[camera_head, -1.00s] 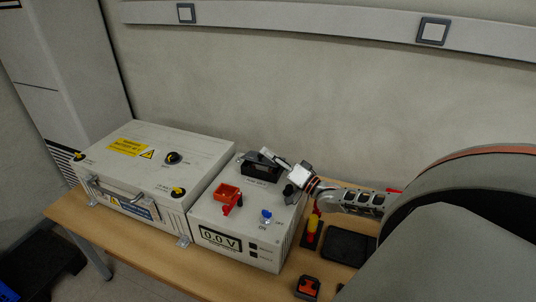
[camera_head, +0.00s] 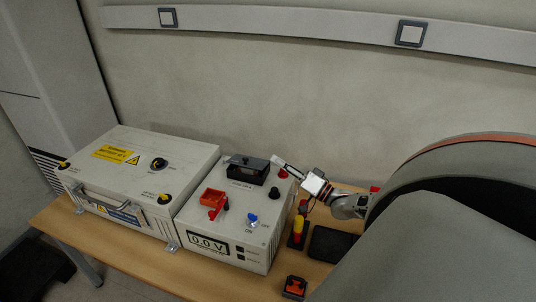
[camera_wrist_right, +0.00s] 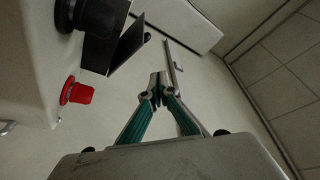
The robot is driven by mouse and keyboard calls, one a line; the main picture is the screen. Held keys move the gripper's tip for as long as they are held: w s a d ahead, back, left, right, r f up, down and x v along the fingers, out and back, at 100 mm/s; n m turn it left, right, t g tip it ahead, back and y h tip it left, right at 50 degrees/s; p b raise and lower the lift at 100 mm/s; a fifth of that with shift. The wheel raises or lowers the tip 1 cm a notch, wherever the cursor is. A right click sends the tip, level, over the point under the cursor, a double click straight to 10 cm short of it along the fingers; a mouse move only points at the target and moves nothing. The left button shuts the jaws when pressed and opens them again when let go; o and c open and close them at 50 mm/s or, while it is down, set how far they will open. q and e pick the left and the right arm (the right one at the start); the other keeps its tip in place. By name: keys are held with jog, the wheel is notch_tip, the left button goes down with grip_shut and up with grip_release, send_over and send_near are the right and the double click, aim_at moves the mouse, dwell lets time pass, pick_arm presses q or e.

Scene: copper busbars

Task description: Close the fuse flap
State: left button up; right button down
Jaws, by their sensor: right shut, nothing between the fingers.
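The fuse holder (camera_head: 248,170) is a black block on top of the right-hand white box (camera_head: 225,240), near its back edge. Its dark flap is hard to tell from the block in the head view. In the wrist view a flat dark panel (camera_wrist_right: 128,46) slants out beside a black body, but I cannot tell how far it is open. My right gripper (camera_head: 279,161) is just right of the fuse holder, above the box's back right corner, apart from it. In the wrist view its fingertips (camera_wrist_right: 157,84) are together and empty. My left gripper is not in view.
A red button (camera_head: 283,173) and black knob (camera_head: 274,193) stand close to my right gripper. A red holder (camera_head: 214,198) and blue switch (camera_head: 252,219) are farther forward. A larger white box (camera_head: 140,180) stands left. The wall is behind.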

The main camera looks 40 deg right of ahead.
notch_tip(320, 180, up, 5)
jog(key=a+n+g+y+b, duration=0.3)
jog(key=n+y+b, duration=0.1)
jog(key=n+y, duration=0.25)
jog(key=n+g+h+b, duration=0.3)
jog(key=g+b, duration=0.1)
jog(key=b, duration=0.3)
send_over(254, 164)
jog(key=d, duration=0.1)
jog(key=shift+w+d+f+y, duration=0.15)
jog(key=shift+f+y, duration=0.1)
jog(key=shift+f, duration=0.4)
jog(key=shift+a+f+b, duration=0.2)
jog(key=shift+a+f, duration=0.05)
jog(key=shift+f, duration=0.4)
jog(key=shift+a+f+b, duration=0.15)
jog(key=shift+a+f, duration=0.05)
jog(key=shift+f, duration=0.4)
jog(key=shift+s+a+f, duration=0.15)
jog(key=shift+s+f, duration=0.05)
jog(key=shift+f, duration=0.25)
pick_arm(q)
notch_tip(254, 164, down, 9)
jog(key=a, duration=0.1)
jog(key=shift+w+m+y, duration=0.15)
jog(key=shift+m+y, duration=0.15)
